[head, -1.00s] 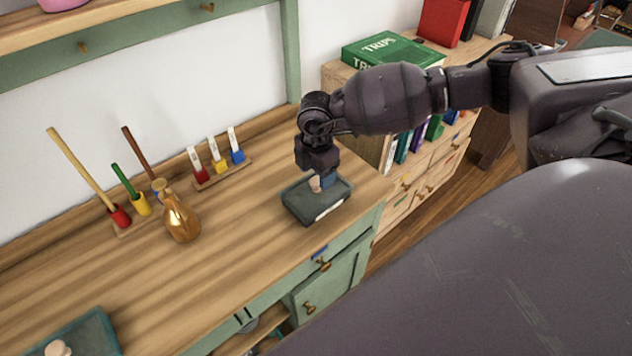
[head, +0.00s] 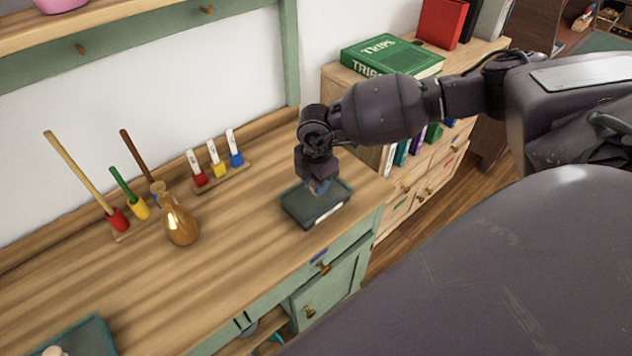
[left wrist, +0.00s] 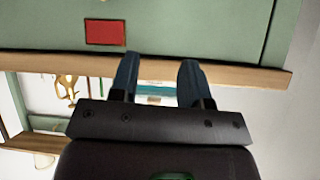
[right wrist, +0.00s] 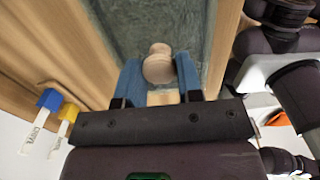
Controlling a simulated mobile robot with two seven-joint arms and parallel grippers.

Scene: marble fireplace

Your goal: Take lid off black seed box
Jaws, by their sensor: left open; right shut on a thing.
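The black seed box (head: 310,206) is a dark, low rectangular box with a pale label on its front, standing on the wooden counter near its right end. Its dark lid (right wrist: 150,22) carries a pale wooden knob (right wrist: 158,68), seen in the right wrist view. My right gripper (head: 319,188) reaches down over the lid and is shut on that knob, its blue fingers on either side. The head view mostly hides the knob behind the gripper. The lid appears to sit on the box. My left gripper (left wrist: 158,72) is open and empty, seen only in its wrist view.
A copper bottle (head: 180,222) and two racks of coloured tools and labels (head: 217,165) stand left of the box. Another dark box (head: 88,337) with a knob is at the lower left. A green book (head: 390,54) lies on the shelf behind my right arm.

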